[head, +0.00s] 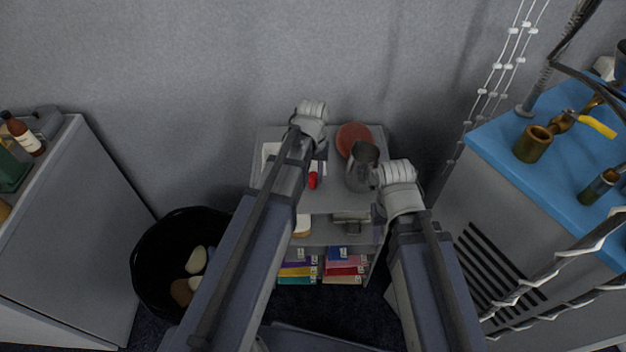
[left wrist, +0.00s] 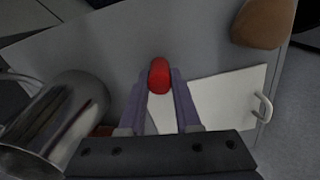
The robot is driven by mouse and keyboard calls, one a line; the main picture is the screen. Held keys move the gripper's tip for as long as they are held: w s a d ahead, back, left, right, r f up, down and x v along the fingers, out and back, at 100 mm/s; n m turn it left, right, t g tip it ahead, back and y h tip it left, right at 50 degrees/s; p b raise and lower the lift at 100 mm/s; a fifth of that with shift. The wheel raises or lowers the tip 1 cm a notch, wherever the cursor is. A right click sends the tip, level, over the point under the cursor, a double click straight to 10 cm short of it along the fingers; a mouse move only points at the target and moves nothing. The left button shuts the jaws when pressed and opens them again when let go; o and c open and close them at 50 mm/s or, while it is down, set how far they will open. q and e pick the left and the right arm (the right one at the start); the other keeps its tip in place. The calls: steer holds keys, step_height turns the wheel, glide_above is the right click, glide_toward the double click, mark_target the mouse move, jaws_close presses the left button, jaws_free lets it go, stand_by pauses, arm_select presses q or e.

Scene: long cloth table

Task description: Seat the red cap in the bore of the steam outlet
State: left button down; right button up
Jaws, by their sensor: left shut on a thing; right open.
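The red cap (head: 312,180) is over the small grey shelf unit, at the tips of my left gripper (head: 317,168). In the left wrist view the cap (left wrist: 160,76) sits between the two fingertips of the left gripper (left wrist: 160,88), which is shut on it. My right gripper (head: 377,178) is open beside the metal jug (head: 361,166); whether it touches the jug is unclear. Brass-coloured hollow fittings, one larger (head: 532,144) and one smaller (head: 598,187), stand on the blue top at the right. I cannot tell which is the steam outlet.
The grey shelf unit (head: 338,198) also carries a reddish round dish (head: 352,137). A black bin (head: 182,218) stands at the left, beside a grey cabinet (head: 75,225). The blue-topped unit (head: 500,140) has a yellow-handled part (head: 596,124) and hanging cables near it.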

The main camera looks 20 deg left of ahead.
mark_target(313, 173)
arm_select(q)
step_height(313, 173, up, 11)
steer(key=p, duration=1)
steer(key=shift+f+p, duration=0.2)
steer(key=shift+p, duration=0.1)
steer(key=shift+f, duration=0.2)
step_height(313, 173, down, 10)
steer(key=b, duration=1)
steer(key=shift+f+b, duration=0.2)
steer(key=shift+b, duration=0.15)
steer(key=c, duration=0.6)
jaws_free()
steer(key=shift+r, duration=0.1)
